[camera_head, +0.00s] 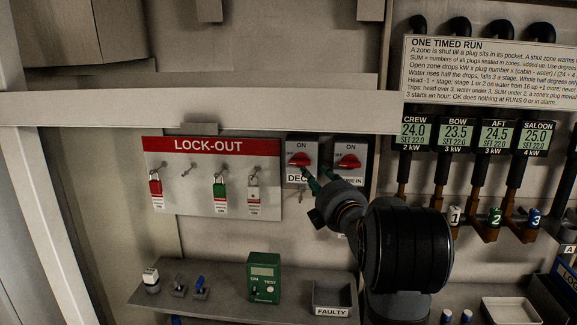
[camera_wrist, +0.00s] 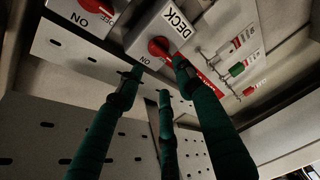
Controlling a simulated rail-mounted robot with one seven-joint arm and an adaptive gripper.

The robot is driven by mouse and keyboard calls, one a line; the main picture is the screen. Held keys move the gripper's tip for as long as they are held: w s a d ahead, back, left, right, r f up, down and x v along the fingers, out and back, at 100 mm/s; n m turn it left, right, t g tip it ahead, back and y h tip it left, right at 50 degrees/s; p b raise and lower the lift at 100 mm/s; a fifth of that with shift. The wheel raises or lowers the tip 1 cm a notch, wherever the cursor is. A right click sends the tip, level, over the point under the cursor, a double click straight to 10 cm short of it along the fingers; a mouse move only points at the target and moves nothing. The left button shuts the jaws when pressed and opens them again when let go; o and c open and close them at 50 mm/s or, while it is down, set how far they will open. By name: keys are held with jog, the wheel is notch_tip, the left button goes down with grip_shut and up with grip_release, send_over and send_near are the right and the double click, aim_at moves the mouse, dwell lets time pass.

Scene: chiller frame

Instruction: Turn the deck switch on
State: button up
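The deck switch (camera_head: 300,160) is a grey box with a red knob, with ON printed above the knob in the head view. Its DECK label is partly hidden behind my gripper. The red handle lies roughly sideways. The switch also shows upside down in the wrist view (camera_wrist: 160,20), with its red knob (camera_wrist: 159,46). My gripper (camera_head: 316,173) has green fingers, spread apart, with tips just in front of the switch's lower part. In the wrist view the right fingertip overlaps the knob's edge; I cannot tell whether it touches.
A second red-knobbed switch (camera_head: 348,161) stands close at the right. The lock-out board (camera_head: 208,146) with hanging padlocks is at the left. Below is a shelf (camera_head: 215,300) with a green tester (camera_head: 264,277) and a FAULTY bin (camera_head: 331,297). A pale rail (camera_head: 200,108) crosses above.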

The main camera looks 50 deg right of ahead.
aim_at(302, 162)
jog(key=shift+n, duration=0.4)
jog(key=p+x, duration=0.5)
jog(key=x, duration=0.4)
jog(key=shift+r, duration=0.1)
jog(key=shift+w+d, duration=0.4)
jog(key=shift+w, duration=0.2)
grip_shut()
